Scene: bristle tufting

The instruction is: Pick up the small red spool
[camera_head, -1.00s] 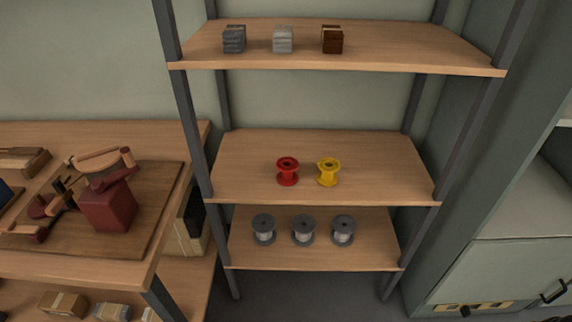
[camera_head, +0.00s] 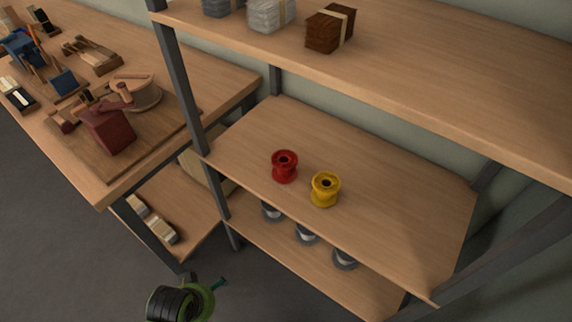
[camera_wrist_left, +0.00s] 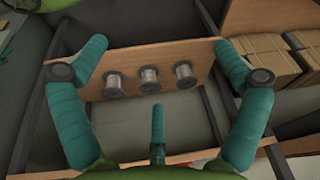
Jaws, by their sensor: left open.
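The small red spool (camera_head: 285,166) stands upright on the middle shelf (camera_head: 400,215), near its left front part. A yellow spool (camera_head: 325,189) stands just right of it, a small gap apart. My left gripper (camera_head: 219,284) shows at the bottom of the head view, below and in front of the shelves, apart from both spools. In the left wrist view its teal fingers (camera_wrist_left: 159,60) are spread wide with nothing between them. A sliver of red shows low in that view, too small to identify. My right gripper is not in view.
Several grey spools (camera_head: 305,234) stand on the lower shelf (camera_head: 300,262), partly hidden by the middle shelf. The top shelf (camera_head: 440,60) overhangs behind, holding wrapped bundles (camera_head: 330,28). A dark post (camera_head: 182,90) rises left of the spools. A workbench (camera_head: 205,70) stands at left.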

